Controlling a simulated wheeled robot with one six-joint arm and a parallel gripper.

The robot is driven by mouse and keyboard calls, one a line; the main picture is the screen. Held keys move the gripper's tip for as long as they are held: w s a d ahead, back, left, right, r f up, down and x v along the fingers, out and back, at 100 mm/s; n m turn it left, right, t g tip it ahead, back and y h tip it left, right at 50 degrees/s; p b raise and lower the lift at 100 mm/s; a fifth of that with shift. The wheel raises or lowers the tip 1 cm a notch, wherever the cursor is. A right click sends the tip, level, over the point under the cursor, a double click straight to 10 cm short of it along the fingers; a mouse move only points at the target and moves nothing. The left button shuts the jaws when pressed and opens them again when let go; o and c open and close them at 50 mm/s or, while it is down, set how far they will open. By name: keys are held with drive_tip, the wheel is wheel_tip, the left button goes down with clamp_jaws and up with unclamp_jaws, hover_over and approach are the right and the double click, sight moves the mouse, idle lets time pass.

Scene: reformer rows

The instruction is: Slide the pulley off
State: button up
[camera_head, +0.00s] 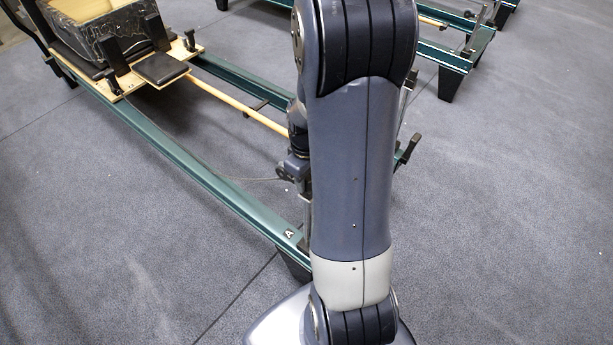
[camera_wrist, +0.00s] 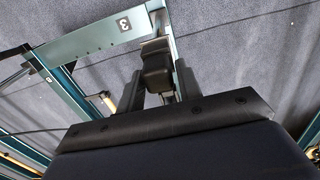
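In the wrist view, a black block-shaped piece (camera_wrist: 155,62), which looks like the pulley, sits at the post (camera_wrist: 163,20) of the reformer frame. My gripper (camera_wrist: 160,85) points at it, with one dark finger on each side of the piece. The fingers look apart, with some gap beside the piece, so the gripper appears open around it. In the head view, my gripper (camera_head: 294,170) is partly hidden behind my own arm, near the end of the reformer. The pulley cannot be made out there.
A black-tipped post piece (camera_head: 408,150) stands right of my arm. Another reformer (camera_head: 450,55) stands behind. Grey floor is clear at right.

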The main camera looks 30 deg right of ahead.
clamp_jaws()
drive_tip(key=shift+r+p, duration=2.25)
drive_tip(key=shift+r, duration=0.55)
